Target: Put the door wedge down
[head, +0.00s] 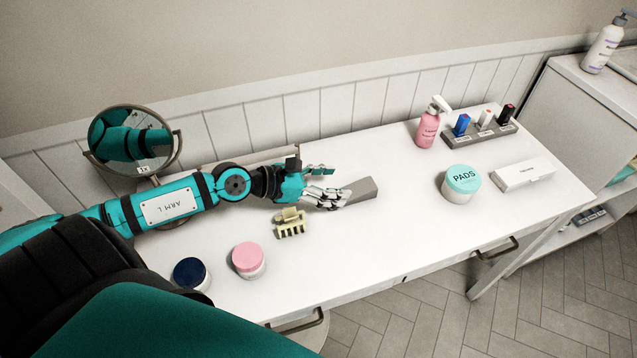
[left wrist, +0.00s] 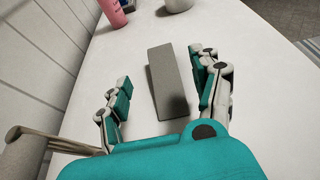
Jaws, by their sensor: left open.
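The grey door wedge (head: 361,189) lies on the white table in the head view, just past the fingertips of my left gripper (head: 326,184). In the left wrist view the door wedge (left wrist: 168,82) rests between the two spread fingers of my left gripper (left wrist: 160,92). A gap shows between the wedge and the left finger, and the right finger is close beside it; I cannot tell whether it touches. The left gripper is open, low over the table. My right gripper is in neither view.
A yellow claw clip (head: 291,224) lies just in front of my left gripper. A pink-lidded jar (head: 248,260) and a dark-lidded jar (head: 191,275) stand near the front. A round mirror (head: 133,140), pads jar (head: 461,184), pink pump bottle (head: 428,127) and white box (head: 523,174) stand around. The table's middle right is clear.

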